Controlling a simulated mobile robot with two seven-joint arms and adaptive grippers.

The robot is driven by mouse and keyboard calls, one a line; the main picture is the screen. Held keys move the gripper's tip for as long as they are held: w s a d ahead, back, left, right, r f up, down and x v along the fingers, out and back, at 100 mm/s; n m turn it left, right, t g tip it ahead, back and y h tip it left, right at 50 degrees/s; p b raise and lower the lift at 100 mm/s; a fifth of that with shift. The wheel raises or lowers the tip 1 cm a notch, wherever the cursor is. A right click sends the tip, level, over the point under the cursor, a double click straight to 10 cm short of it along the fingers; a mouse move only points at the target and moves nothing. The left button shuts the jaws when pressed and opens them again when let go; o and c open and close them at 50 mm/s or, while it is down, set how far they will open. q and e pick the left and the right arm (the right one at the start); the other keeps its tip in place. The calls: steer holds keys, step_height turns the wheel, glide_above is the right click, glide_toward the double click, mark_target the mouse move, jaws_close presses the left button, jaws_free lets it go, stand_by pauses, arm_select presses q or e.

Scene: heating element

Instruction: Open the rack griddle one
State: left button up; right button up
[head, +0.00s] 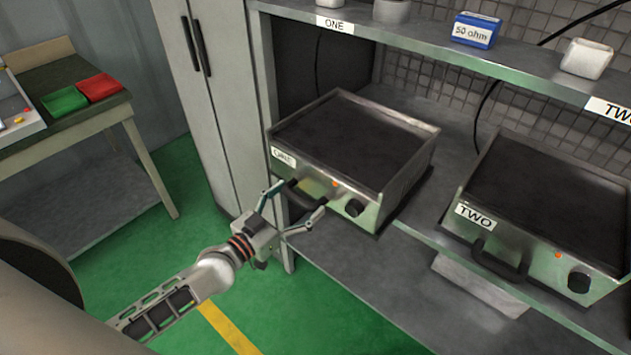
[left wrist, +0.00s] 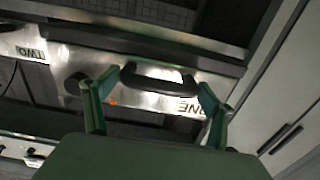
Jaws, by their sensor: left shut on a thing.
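Griddle ONE (head: 355,140) sits on the rack's middle shelf, with a dark flat top, steel front, orange light and black knob. Its black front handle (head: 300,195) is partly hidden by my left gripper in the head view. My left gripper (head: 296,203) is at this handle, its two fingers spread along the handle's length and shut on it. In the left wrist view the handle (left wrist: 158,78) lies between the fingertips, with the upside-down ONE label beside it. The griddle appears within the shelf. My right gripper is not in view.
Griddle TWO (head: 545,205) stands to the right on the same shelf. The upper shelf (head: 420,50) holds a blue 50 ohm box (head: 475,30) and white cups. A grey cabinet (head: 215,90) stands left of the rack. The green floor (head: 290,310) is clear below.

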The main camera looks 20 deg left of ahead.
arm_select(q)
steer(key=p+v, duration=0.1)
steer(key=v, duration=0.4)
steer(key=shift+s, duration=0.1)
steer(key=shift+s+a, duration=0.25)
steer(key=shift+s, duration=0.4)
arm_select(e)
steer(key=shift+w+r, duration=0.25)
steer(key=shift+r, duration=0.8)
arm_select(q)
steer(key=o, duration=1.6)
steer(key=v, duration=1.2)
steer(key=shift+r, duration=0.1)
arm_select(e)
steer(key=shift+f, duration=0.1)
